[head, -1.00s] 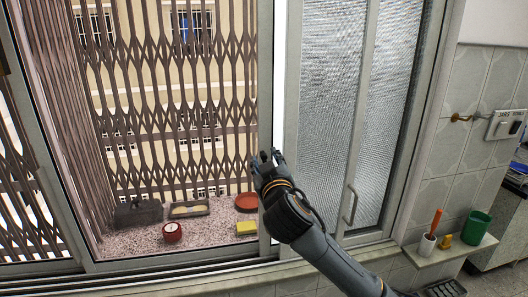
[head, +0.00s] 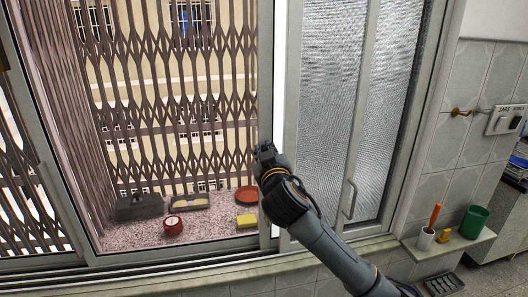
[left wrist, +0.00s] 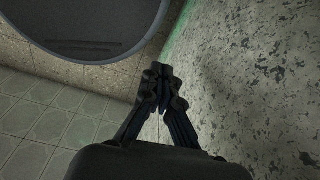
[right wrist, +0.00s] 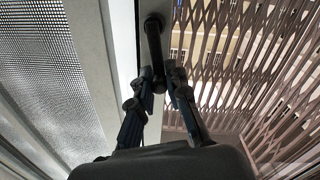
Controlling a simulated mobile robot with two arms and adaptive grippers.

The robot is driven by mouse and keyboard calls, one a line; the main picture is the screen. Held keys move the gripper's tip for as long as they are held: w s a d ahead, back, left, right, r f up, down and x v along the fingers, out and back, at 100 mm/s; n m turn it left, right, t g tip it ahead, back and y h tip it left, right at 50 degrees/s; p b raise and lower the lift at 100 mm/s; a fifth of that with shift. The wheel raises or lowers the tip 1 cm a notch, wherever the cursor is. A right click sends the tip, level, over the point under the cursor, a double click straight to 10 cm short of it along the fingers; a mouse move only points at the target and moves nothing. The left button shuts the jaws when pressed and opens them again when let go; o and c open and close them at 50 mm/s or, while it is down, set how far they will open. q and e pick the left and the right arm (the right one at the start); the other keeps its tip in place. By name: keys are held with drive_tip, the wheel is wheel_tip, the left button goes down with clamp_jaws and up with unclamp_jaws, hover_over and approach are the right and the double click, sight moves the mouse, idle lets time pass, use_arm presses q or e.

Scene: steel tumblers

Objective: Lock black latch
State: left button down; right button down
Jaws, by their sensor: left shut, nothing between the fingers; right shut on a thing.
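The black latch (right wrist: 153,42) is on the light window frame. In the right wrist view its dark handle hangs down from its mount, and its lower end goes between my fingers. My right gripper (right wrist: 160,84) is shut on this lower end; it also shows in the head view (head: 266,149), at the edge of the sliding window frame. There the gripper mostly hides the latch. My left gripper (left wrist: 163,76) is shut and empty in the left wrist view, away from the latch. It is not in the head view.
Frosted glass (head: 331,100) is to the right. A small shelf (head: 451,245) holds a green cup (head: 474,221).

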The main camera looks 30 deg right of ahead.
drive_tip(key=shift+s+d+r+m+b, duration=0.15)
drive_tip(key=shift+d+m+b, duration=0.3)
drive_tip(key=shift+m, duration=0.75)
drive_tip(key=c, duration=1.3)
unclamp_jaws()
drive_tip(key=shift+d, duration=0.1)
drive_tip(key=v, duration=1.2)
